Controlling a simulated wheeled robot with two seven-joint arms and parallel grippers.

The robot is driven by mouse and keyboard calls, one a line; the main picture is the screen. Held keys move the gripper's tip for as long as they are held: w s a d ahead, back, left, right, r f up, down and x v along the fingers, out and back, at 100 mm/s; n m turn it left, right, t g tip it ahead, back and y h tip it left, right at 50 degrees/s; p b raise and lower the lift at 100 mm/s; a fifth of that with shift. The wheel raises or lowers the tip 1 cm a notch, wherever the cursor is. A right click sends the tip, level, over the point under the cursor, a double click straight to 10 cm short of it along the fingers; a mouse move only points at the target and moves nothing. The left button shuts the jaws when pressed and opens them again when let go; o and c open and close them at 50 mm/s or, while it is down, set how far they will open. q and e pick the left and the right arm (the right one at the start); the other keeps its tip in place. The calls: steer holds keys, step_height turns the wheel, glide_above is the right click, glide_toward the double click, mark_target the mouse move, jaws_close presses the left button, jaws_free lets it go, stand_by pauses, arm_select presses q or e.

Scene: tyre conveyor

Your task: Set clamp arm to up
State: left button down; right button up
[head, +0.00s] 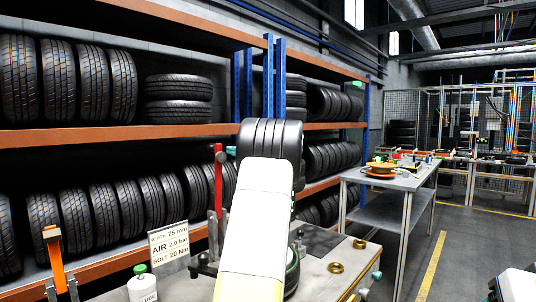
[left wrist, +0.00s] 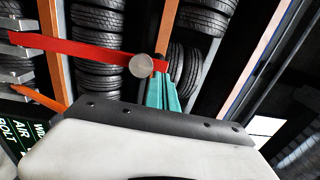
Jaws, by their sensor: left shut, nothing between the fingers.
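The red clamp arm (head: 219,182) stands upright on the workbench in the head view, beside my left arm. In the left wrist view the red arm (left wrist: 85,50) runs across the upper left, with a round grey knob (left wrist: 140,65) near its right end. My left gripper (left wrist: 164,93) has teal fingers, shut and empty, with the tips close to that end. I cannot tell whether they touch it. In the head view a bit of teal of the left gripper (head: 230,151) shows near the top of the red arm; my white arm hides the rest.
An orange lever (head: 54,258) stands at the bench's left. A white sign (head: 168,247) and a lube bottle (head: 142,285) are near the red arm. Brass pieces (head: 360,243) sit on the bench's right. Tyre racks (head: 180,133) line the back; another table (head: 400,176) is at right.

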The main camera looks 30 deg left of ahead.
mark_target(220, 147)
arm_select(q)
steer(key=x, duration=0.4)
steer(key=shift+w+a, duration=0.1)
steer(key=shift+a, duration=0.4)
steer(key=shift+x, duration=1.35)
steer(key=shift+r, duration=0.2)
steer(key=shift+d, duration=0.2)
steer(key=shift+d, duration=0.35)
steer(key=v, duration=1.3)
steer(key=shift+r, duration=0.5)
